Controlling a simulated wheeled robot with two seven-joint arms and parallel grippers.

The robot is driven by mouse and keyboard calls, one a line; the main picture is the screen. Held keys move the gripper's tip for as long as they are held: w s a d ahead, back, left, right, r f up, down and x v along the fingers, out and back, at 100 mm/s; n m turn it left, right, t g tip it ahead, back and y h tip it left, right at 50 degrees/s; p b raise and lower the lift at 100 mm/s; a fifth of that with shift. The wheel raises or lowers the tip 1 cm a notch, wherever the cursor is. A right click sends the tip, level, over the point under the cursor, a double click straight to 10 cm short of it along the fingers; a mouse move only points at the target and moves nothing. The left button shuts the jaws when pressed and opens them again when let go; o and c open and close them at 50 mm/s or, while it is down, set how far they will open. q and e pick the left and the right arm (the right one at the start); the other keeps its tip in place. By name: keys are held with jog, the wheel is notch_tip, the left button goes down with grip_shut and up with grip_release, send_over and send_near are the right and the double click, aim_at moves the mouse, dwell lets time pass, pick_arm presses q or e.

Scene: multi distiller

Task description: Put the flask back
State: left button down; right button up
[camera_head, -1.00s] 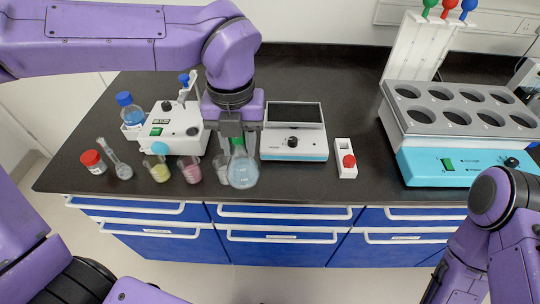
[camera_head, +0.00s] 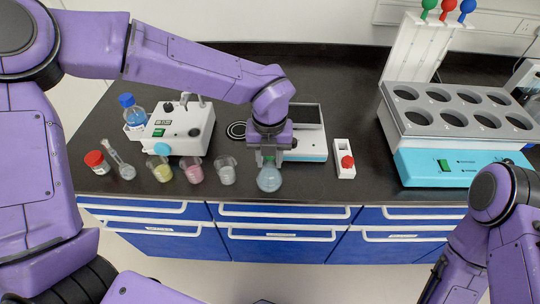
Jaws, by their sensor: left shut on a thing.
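The flask (camera_head: 269,181) is round-bottomed with pale bluish contents. It hangs near the counter's front edge, before the white-and-blue device with a dark top. My left gripper (camera_head: 268,160) points down, shut on its neck, which the fingers mostly hide. I cannot tell how far the flask is above the counter. The distiller (camera_head: 445,168) stands at the right, a blue-fronted box with a grey top of several round openings. No flask shows in these openings. My right arm shows at the lower right, but its gripper is not in view.
A dark ring (camera_head: 237,130) lies behind. A white holder with a red knob (camera_head: 346,161) stands between device and distiller.

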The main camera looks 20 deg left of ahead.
pick_arm(q)
jog(key=c, duration=0.7)
grip_release()
notch_tip(320, 180, up, 12)
jog(key=shift+r+b, duration=0.1)
jog(key=shift+b, duration=0.2)
jog(key=shift+d, duration=0.1)
